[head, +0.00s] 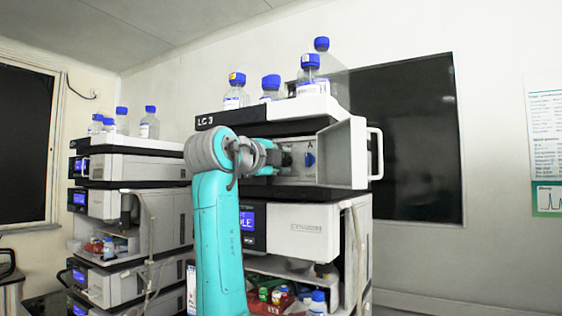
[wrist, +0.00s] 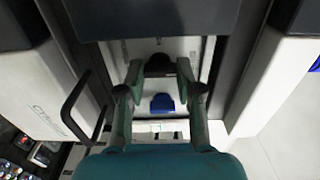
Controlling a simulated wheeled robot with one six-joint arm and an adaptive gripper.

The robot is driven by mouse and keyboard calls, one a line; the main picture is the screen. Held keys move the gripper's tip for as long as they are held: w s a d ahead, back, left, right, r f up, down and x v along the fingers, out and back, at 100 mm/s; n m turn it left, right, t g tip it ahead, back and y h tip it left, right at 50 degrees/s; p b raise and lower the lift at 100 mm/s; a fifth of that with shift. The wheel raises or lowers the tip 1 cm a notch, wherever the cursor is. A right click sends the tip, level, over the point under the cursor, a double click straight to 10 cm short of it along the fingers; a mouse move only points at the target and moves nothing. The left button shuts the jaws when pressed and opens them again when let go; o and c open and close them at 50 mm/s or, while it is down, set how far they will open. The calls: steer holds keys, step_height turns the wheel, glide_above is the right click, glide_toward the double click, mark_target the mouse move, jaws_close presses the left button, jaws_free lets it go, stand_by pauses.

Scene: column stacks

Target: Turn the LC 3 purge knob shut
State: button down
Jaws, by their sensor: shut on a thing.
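The LC 3 stack carries its label (head: 207,121) on the top module, whose front bay is open. Inside is a pale panel (head: 300,174) with a blue knob (head: 310,159) under a letter A. My gripper (head: 286,159) reaches into this bay from the left. In the wrist view my gripper (wrist: 160,69) has its two fingers on either side of a black knob (wrist: 158,62) and is shut on it. The blue knob (wrist: 162,103) shows apart from the fingertips, lower in that view. The black knob's pointer and angle cannot be made out.
The open door (head: 344,154) with its handle (head: 375,153) stands just right of the bay. Blue-capped bottles (head: 310,78) stand on top of the stack. Another stack (head: 120,168) is at the left. A module with a display (head: 247,220) lies below.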

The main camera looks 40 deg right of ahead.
steer(key=shift+f, duration=0.1)
steer(key=c, duration=1)
jaws_free()
steer(key=shift+c, duration=0.2)
steer(key=shift+a, duration=0.15)
steer(key=v, duration=1.1)
steer(key=shift+s+a, duration=0.15)
steer(key=shift+a, duration=0.2)
